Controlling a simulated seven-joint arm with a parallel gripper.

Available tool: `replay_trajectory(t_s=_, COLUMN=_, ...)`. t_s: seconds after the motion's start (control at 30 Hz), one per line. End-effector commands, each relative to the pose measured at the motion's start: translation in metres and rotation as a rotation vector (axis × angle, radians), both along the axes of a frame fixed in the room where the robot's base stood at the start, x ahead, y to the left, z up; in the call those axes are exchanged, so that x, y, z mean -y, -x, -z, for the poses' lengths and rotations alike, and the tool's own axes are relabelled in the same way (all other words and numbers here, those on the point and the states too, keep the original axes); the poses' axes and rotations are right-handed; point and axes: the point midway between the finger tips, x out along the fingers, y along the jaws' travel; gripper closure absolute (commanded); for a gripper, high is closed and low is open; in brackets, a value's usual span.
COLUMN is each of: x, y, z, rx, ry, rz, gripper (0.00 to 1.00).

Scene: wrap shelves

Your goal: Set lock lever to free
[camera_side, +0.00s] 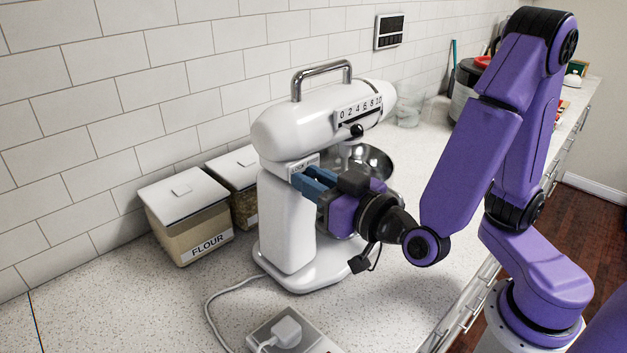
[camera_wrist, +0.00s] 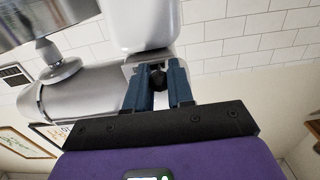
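A white stand mixer (camera_side: 286,225) stands on the counter with its head level. A lock plate (camera_side: 303,164) is on the side of its neck, below the head. My gripper (camera_side: 308,181) reaches to this plate from the right, its two blue fingers at the neck. In the wrist view a dark lever knob (camera_wrist: 158,78) lies between the fingertips of my gripper (camera_wrist: 157,75). The fingers stand apart around the knob; I cannot tell if both press on it. In the side view the fingers hide the lever, so its setting cannot be read.
A steel bowl (camera_side: 368,160) sits under the mixer head. A flour bin (camera_side: 190,215) and a second bin (camera_side: 236,170) stand behind it by the wall. A plug and socket block (camera_side: 290,333) lies in front, with a white cord on the counter.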

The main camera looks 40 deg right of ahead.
Motion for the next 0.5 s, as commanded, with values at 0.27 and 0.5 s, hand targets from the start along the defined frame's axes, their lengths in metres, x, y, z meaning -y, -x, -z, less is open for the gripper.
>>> replay_trajectory(t_s=0.27, x=0.023, y=0.0, z=0.0, rx=-0.001, ry=0.0, rz=0.001, gripper=1.0)
replay_trajectory(t_s=0.5, x=0.031, y=0.0, z=0.0, rx=0.0, ry=0.001, rz=0.002, gripper=1.0)
